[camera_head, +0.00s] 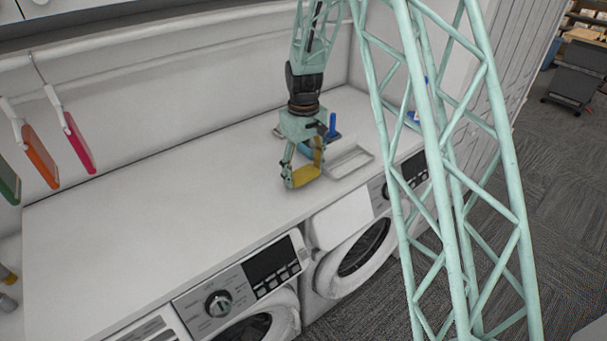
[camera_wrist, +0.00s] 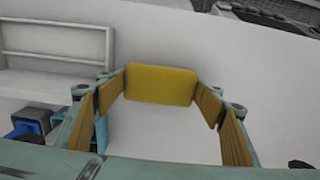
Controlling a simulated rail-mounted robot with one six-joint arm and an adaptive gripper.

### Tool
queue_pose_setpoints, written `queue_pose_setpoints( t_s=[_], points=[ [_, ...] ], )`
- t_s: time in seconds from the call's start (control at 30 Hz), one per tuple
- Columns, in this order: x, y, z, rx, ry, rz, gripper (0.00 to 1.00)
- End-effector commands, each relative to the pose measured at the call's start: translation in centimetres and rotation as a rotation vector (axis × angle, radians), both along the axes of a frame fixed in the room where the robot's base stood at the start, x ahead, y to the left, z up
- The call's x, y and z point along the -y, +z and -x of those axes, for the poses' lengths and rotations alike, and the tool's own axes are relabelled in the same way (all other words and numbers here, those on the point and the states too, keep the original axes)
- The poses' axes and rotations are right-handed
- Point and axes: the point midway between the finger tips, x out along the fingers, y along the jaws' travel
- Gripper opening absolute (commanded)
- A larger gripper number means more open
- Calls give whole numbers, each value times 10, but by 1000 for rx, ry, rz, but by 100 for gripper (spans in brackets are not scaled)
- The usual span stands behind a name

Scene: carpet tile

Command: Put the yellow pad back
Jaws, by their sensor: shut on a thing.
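The yellow pad (camera_head: 306,176) is held by my gripper (camera_head: 303,172) just above or on the white countertop (camera_head: 170,200), near its front edge; I cannot tell if it touches. In the wrist view the yellow pad (camera_wrist: 160,84) spans the space between my two fingertips (camera_wrist: 165,90), its broad face toward the camera. The inner sides of my fingers are also yellowish. A pink pad (camera_head: 78,145), an orange pad (camera_head: 40,156) and a partly cut-off green pad (camera_head: 8,183) hang by white handles at the left.
A shallow white tray (camera_head: 365,152) lies right of my gripper; it also shows in the wrist view (camera_wrist: 108,48). A blue-handled item (camera_head: 332,126) is behind my gripper. Two washing machines (camera_head: 245,290) stand under the counter. The counter's left and middle are clear.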

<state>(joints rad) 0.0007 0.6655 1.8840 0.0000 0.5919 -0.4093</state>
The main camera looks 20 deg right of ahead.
Motion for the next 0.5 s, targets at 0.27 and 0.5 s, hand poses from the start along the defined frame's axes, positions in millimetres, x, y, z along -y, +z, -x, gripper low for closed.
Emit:
queue_pose_setpoints(
  t_s=[0.27, 0.5],
  points=[
    [0, -7, 0, 0, 0, 0, 50],
    [0, -9, 0, 0, 0, 0, 50]
  ],
)
